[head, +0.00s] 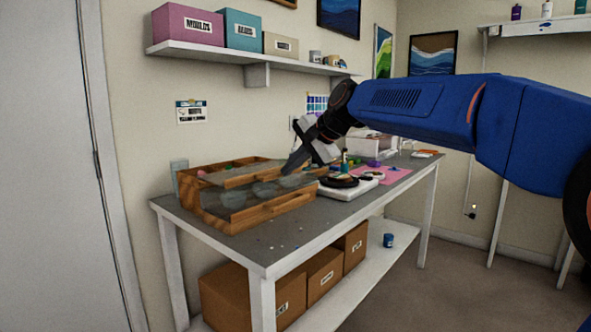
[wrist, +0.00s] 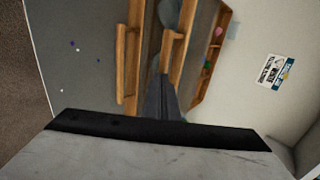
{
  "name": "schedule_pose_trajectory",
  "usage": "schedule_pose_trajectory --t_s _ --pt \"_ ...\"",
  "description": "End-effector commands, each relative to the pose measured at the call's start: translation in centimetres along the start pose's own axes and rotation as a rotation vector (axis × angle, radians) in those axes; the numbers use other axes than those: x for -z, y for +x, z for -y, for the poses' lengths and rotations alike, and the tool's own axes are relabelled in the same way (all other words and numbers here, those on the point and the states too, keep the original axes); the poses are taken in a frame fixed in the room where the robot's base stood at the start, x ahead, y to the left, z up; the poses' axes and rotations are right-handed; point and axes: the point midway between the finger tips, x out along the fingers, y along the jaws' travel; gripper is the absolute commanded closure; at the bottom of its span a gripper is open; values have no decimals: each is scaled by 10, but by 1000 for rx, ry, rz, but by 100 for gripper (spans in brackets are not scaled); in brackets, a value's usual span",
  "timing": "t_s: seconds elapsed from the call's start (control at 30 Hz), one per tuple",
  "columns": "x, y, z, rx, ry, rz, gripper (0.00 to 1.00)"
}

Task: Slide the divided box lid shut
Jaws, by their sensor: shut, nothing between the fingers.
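The divided box (head: 215,222) is wooden and stands at the left end of the grey worktable. A clear greyish panel with wooden edges, which seems to be its lid (head: 240,178), lies over part of the box; I cannot tell exactly how far it covers it. Pale cups show inside the box. My gripper (head: 288,170) is shut and empty, pointing down at the box's right side. In the wrist view the dark fingers (wrist: 161,97) reach in among the box's wooden rails (wrist: 128,60); whether they touch is unclear.
A white scale-like device (head: 348,190) with a dark round dish stands just right of the box, beside a pink mat (head: 392,175). A shelf (head: 245,52) with labelled boxes hangs above. The table's front strip (head: 290,232) is mostly clear, with small specks.

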Motion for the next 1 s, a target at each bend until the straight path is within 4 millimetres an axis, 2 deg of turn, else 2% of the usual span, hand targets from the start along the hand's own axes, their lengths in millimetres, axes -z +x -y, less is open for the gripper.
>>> schedule_pose_trajectory --t_s 0.3,0.5,0.7,1.0 --pt "0 52 46 -1 -2 2 100" --pt "0 78 70 -1 0 2 100" --pt "0 92 84 -1 -1 0 100" --pt "0 96 88 0 1 0 100"
